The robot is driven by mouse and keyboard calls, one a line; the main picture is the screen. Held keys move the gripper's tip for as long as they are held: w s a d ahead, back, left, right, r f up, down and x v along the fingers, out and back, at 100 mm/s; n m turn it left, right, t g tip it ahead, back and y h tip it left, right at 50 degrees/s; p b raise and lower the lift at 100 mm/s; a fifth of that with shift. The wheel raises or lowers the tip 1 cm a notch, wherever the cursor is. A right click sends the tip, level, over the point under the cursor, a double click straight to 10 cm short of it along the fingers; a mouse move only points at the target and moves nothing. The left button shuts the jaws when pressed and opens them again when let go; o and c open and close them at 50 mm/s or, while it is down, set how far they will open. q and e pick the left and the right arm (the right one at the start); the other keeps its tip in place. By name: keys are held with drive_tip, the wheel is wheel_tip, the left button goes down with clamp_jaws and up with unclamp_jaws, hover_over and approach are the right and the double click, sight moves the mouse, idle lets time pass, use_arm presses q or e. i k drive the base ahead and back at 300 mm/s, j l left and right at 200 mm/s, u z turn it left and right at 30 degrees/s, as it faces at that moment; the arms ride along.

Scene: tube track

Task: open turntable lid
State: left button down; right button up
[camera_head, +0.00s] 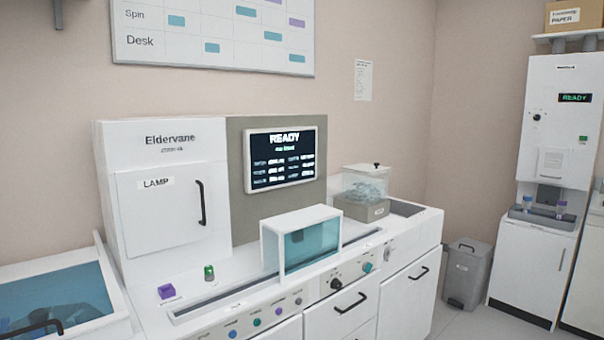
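A blue see-through lid (62,301) in a white frame (105,271) lies at the lower left, cut off by the picture's edge. It appears to lie flat and closed. A black handle (35,328) sits at its near side. No label on it can be read, and a turntable beneath it cannot be made out clearly. Neither of my grippers is in view.
Right of the lid stands a white Eldervane machine with a LAMP door (160,215) and READY screen (279,158). A blue-windowed cover (311,242) spans its front track. A clear bin (366,184), grey waste bin (466,275) and dispenser (556,120) stand farther right.

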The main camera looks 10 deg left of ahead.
sight(120, 308)
drive_tip(key=u, duration=1.75)
drive_tip(key=i+l, duration=0.3)
drive_tip(key=i, duration=0.05)
